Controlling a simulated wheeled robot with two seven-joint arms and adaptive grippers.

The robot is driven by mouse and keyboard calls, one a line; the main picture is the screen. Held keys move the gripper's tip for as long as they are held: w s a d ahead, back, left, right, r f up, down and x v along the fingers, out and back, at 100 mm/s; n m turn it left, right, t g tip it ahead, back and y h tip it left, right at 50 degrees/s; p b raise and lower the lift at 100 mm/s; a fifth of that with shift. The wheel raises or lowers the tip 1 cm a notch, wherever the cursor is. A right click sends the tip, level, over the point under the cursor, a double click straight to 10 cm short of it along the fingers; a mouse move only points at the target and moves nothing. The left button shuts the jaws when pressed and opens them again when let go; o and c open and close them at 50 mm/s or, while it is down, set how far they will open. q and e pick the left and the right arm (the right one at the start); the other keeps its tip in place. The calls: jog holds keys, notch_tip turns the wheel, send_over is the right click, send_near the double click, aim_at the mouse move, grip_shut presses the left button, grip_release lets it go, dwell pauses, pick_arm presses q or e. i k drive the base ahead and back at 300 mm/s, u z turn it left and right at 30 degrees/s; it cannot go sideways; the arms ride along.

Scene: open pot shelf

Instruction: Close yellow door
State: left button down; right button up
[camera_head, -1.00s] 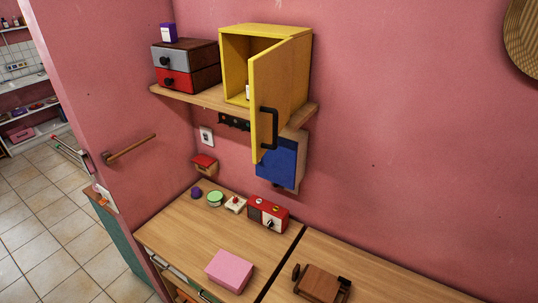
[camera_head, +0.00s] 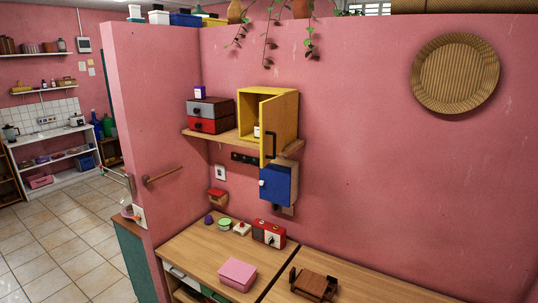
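The yellow cabinet (camera_head: 247,101) stands on a wooden wall shelf (camera_head: 192,134). Its door (camera_head: 266,125), with a wood-coloured face and yellow edges, is hinged on the right and stands open, swung out toward me. A black handle (camera_head: 272,146) is on the door's outer face. A small white item (camera_head: 257,131) shows inside the cabinet. Neither of my grippers is in the head view.
Left of the cabinet are stacked grey and red drawers (camera_head: 208,118) with a purple box (camera_head: 200,92) on top. A blue door (camera_head: 275,184) hangs below. The wooden counter (camera_head: 205,248) holds a pink box (camera_head: 237,274), a red radio-like box (camera_head: 269,233) and a wooden object (camera_head: 314,284).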

aim_at(272, 111)
jog(key=u, duration=0.6)
jog(key=i, duration=1.1)
jog(key=z, duration=0.5)
